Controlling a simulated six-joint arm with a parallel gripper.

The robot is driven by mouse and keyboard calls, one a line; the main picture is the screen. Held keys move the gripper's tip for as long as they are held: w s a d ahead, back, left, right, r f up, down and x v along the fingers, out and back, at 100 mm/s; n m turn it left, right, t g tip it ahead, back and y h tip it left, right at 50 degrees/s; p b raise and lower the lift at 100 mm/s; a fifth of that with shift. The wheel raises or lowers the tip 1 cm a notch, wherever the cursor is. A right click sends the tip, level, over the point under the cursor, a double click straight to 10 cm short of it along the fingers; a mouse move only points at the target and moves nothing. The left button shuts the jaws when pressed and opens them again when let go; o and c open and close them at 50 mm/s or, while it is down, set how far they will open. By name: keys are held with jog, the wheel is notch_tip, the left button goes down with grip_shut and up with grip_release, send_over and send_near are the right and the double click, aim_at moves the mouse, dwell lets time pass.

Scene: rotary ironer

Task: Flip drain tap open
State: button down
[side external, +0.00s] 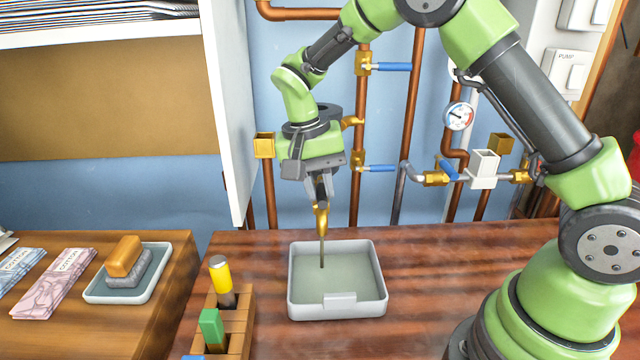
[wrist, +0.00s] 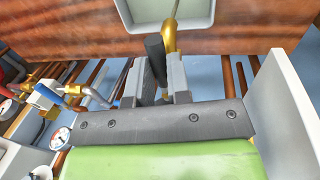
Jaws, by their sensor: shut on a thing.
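The brass drain tap (side external: 321,219) hangs above the tray, and a thin brownish stream (side external: 322,250) runs from its mouth down into the tray. In the wrist view the tap's brass body (wrist: 170,38) and a dark lever (wrist: 154,52) show at the fingers. My gripper (side external: 319,193) is at the top of the tap, with its fingers (wrist: 163,76) closed on the dark lever. The fingers hide part of the lever and the upper tap. The light grey tray (side external: 340,308) stands on the wooden bench below and holds murky greenish liquid.
Copper pipes with blue-handled valves (side external: 380,168) and a gauge (side external: 459,116) stand behind and right of my gripper. A white panel (side external: 228,110) is close on the left. A wooden rack (side external: 236,325) with tools stands left of the tray. The bench right of the tray is clear.

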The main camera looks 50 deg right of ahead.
jog(key=c, duration=1.1)
grip_release()
jog(key=r, duration=0.3)
jog(key=w+a+r, duration=0.1)
jog(key=r, duration=0.5)
jog(key=shift+w+a+r, duration=0.2)
jog(key=shift+r, duration=0.2)
jog(key=s+r+n+t+y, duration=0.2)
jog(key=s+r+n+t, duration=0.15)
jog(key=s+r, duration=0.5)
jog(key=s+f+t, duration=0.1)
jog(key=s, duration=0.3)
jog(key=s+f+n+t+y, duration=0.1)
jog(key=s+t, duration=0.1)
jog(key=s, duration=0.2)
jog(key=s+f+t, duration=0.1)
jog(key=s+t, duration=0.1)
jog(key=s, duration=0.2)
jog(key=shift+s+a+f+n+y, duration=0.25)
jog(key=shift+s+a+n+y, duration=0.05)
jog(key=shift+a+n, duration=0.1)
